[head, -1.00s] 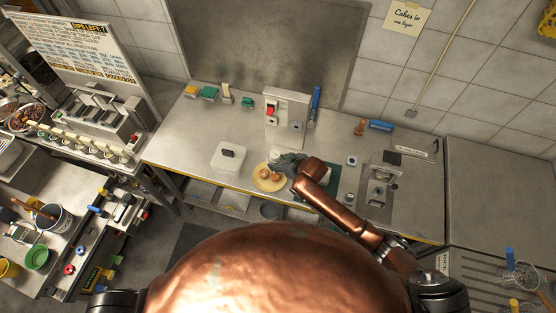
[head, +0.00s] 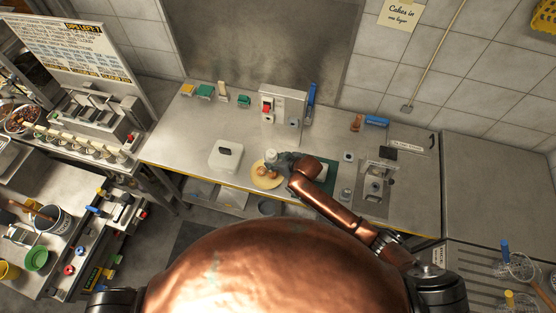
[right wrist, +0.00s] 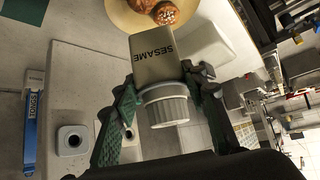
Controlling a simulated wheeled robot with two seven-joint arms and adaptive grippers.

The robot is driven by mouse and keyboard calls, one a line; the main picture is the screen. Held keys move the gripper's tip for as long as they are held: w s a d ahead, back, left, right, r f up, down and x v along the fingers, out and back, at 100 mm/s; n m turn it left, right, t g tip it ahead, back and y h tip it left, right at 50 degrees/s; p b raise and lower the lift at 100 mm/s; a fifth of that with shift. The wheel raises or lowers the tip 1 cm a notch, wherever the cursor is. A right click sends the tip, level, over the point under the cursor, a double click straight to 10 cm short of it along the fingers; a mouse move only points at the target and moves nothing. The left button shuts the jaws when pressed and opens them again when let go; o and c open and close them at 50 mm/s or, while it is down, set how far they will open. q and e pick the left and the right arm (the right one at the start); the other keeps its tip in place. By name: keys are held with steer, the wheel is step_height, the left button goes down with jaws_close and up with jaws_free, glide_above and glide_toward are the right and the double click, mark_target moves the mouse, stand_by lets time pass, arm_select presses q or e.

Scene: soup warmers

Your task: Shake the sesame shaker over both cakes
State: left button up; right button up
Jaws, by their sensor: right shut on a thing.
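My right gripper (right wrist: 168,105) is shut on the sesame shaker (right wrist: 153,58), a grey container marked SESAME with a white ribbed end (right wrist: 163,105). In the right wrist view the white end is nearest the camera. In the head view the shaker (head: 270,155) is a small pale shape at the gripper (head: 282,158), at the plate's far edge. Two brown cakes sit on the yellow round plate (head: 256,182): the left cake (head: 262,174) and the right cake (head: 273,171). In the right wrist view one cake (right wrist: 165,13) shows pale specks. My left gripper is not in view.
A white box (head: 226,156) stands left of the plate. A dispenser with a red part (head: 267,106) stands behind. A dark green mat (head: 328,178) lies to the right, partly under my arm. The steel counter (head: 180,150) is clear at left.

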steer(key=shift+w+a, duration=0.1)
steer(key=shift+a, duration=0.75)
steer(key=shift+d, duration=0.1)
steer(key=shift+d, duration=0.1)
steer(key=shift+d+r+p, duration=0.1)
steer(key=shift+d+p, duration=0.95)
steer(key=shift+d, duration=0.7)
steer(key=shift+a, duration=0.15)
steer(key=shift+a, duration=1.75)
steer(key=shift+d, duration=0.1)
